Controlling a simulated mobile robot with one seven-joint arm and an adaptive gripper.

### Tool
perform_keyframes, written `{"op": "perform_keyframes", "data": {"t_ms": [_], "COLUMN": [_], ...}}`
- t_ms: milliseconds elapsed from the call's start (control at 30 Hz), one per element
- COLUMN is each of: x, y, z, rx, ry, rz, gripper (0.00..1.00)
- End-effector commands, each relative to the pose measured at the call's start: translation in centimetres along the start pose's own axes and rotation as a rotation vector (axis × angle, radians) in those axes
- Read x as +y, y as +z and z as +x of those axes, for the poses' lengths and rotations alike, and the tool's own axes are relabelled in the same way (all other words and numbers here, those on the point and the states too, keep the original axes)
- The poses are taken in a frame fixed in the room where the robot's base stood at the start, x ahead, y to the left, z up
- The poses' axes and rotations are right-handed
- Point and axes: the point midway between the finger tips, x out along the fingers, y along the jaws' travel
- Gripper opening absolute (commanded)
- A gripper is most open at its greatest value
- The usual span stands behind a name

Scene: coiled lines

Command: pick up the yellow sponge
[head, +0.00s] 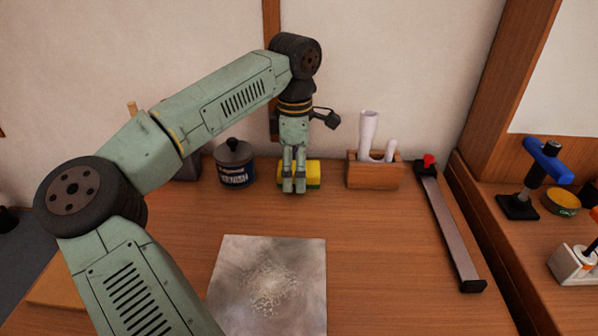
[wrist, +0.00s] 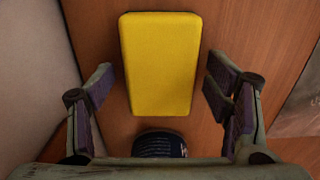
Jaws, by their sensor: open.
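The yellow sponge (head: 314,172) lies on the wooden table near the back wall, with a dark green layer along its lower edge. In the head view my gripper (head: 294,186) points down in front of it and hides its left part. In the wrist view the sponge (wrist: 160,62) is a yellow block seen from above. My gripper (wrist: 160,88) is open, with one finger on each side of the sponge and a visible gap to both. I cannot tell how far the fingertips are above the table.
A dark labelled jar (head: 235,165) stands left of the sponge; a jar, likely the same one, shows in the wrist view (wrist: 160,145). A wooden box (head: 374,172) with white rolls stands to the right. A bar clamp (head: 452,232) lies farther right. A grey sheet (head: 268,280) lies in front.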

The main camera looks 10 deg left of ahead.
Motion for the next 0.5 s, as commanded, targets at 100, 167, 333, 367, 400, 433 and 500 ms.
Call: {"op": "perform_keyframes", "data": {"t_ms": [100,167,333,367,400,433,500], "x": [0.00,0.00,0.00,0.00,0.00,0.00,0.00], "y": [-0.01,-0.02,-0.02,-0.02,-0.02,-0.02,-0.02], "z": [-0.02,-0.02,-0.04,-0.04,-0.04,-0.04,-0.05], "rx": [0.000,0.000,0.001,0.001,0.001,0.001,0.001], "ry": [0.000,0.000,0.000,0.000,0.000,0.000,0.000], "rz": [0.000,0.000,0.000,0.000,0.000,0.000,0.000], "gripper": [0.67,0.63,0.52,0.50,0.47,0.45,0.40]}}
